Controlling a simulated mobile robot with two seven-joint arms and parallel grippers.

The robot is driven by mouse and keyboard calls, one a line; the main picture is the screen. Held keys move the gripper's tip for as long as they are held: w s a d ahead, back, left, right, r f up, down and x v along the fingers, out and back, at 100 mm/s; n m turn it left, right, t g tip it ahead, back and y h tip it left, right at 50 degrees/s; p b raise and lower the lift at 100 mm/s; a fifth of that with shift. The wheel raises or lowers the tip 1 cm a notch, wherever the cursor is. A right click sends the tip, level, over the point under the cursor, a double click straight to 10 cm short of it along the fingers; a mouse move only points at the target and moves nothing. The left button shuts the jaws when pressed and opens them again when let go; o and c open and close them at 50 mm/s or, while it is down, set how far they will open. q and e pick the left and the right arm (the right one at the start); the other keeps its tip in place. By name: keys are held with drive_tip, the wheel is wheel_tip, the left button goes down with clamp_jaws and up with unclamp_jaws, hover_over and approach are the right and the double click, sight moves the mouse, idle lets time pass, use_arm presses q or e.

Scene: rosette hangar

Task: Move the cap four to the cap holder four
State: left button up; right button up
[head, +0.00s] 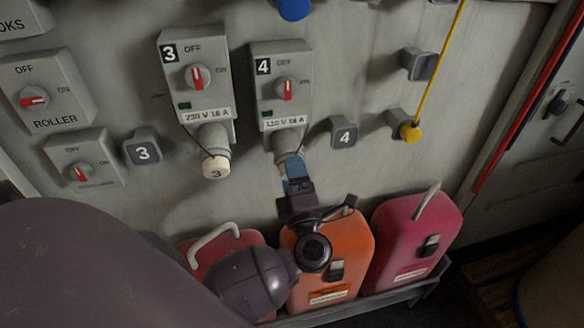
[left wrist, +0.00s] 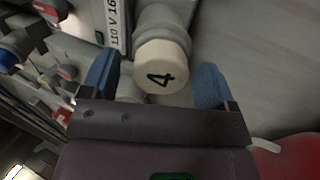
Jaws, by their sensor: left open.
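Cap four (left wrist: 162,66) is a cream round cap with a black 4, on the end of the grey socket under the box marked 4 (head: 284,85). In the head view my left gripper covers it. My left gripper (head: 294,172) is open at that socket. In the left wrist view its blue fingers (left wrist: 156,82) stand on either side of the cap, with gaps left and right. Cap holder four (head: 344,132) is a grey block with a white 4, on the wall right of the socket. It holds nothing. My right gripper is not in view.
Cap three (head: 215,167) sits on the socket left of mine, and holder three (head: 142,147) is further left. Orange (head: 345,245) and pink canisters (head: 415,235) stand below my gripper.

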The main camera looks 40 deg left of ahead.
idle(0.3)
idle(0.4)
use_arm(q)
drive_tip(key=shift+c, duration=0.2)
drive_tip(key=c, duration=1.2)
drive_tip(key=shift+v, duration=2.95)
